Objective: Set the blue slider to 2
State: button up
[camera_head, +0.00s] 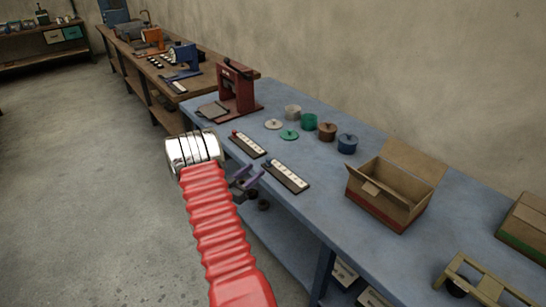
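A slider strip (286,178) with a pale scale lies near the front edge of the blue table. A small knob, seemingly blue, sits at its far left end; the scale numbers are too small to read. A second slider strip (248,144) with a red knob at its far left end lies further left.
A red press (234,90) stands at the table's far left. An open cardboard box (378,205) is to the right. The table between strips and box is clear.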

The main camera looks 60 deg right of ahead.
aim_at(273, 161)
jog(key=shift+d, duration=0.1)
jog(key=x, duration=1.3)
jog(key=shift+d, duration=0.3)
grip_shut()
jog(key=shift+r, duration=0.1)
dwell(0.4)
